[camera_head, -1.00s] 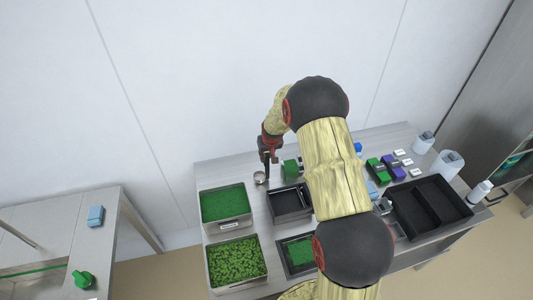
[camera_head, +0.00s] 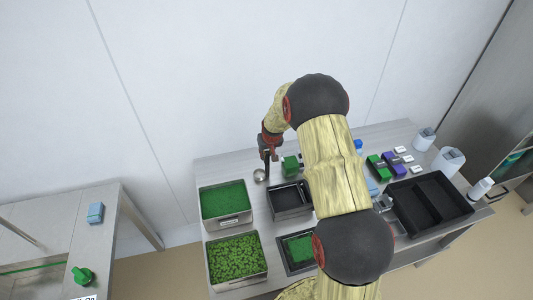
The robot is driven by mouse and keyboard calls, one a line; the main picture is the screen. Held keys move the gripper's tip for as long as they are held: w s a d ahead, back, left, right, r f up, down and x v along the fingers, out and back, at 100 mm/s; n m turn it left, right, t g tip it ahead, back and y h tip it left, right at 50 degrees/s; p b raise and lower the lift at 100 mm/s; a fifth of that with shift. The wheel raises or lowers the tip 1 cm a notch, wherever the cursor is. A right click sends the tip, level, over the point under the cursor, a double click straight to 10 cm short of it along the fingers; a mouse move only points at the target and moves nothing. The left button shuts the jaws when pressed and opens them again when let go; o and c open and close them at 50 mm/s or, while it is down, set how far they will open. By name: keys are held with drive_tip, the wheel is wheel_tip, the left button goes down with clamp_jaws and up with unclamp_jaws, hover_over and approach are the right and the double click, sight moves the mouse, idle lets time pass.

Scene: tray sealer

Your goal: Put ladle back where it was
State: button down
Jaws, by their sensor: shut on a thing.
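The ladle (camera_head: 260,175) shows as a small metal bowl at the back of the table, just behind and right of the upper green-filled tray. My gripper (camera_head: 267,158) is above it, pointing down, and is shut on the ladle's handle. The handle is mostly hidden by the fingers. The bowl is low, close to the table top; I cannot tell whether it touches.
Two metal trays with green contents, an upper one (camera_head: 250,216) and a lower one (camera_head: 212,271), stand at the table's left. A black tray (camera_head: 275,202) and a green block (camera_head: 290,166) are near the gripper. A large black tray (camera_head: 468,210) lies right.

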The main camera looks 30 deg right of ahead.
drive_tip(key=c, duration=1.6)
unclamp_jaws()
drive_tip(key=c, duration=0.3)
drive_tip(key=shift+r+p, duration=1.65)
drive_tip(key=shift+r, duration=1.85)
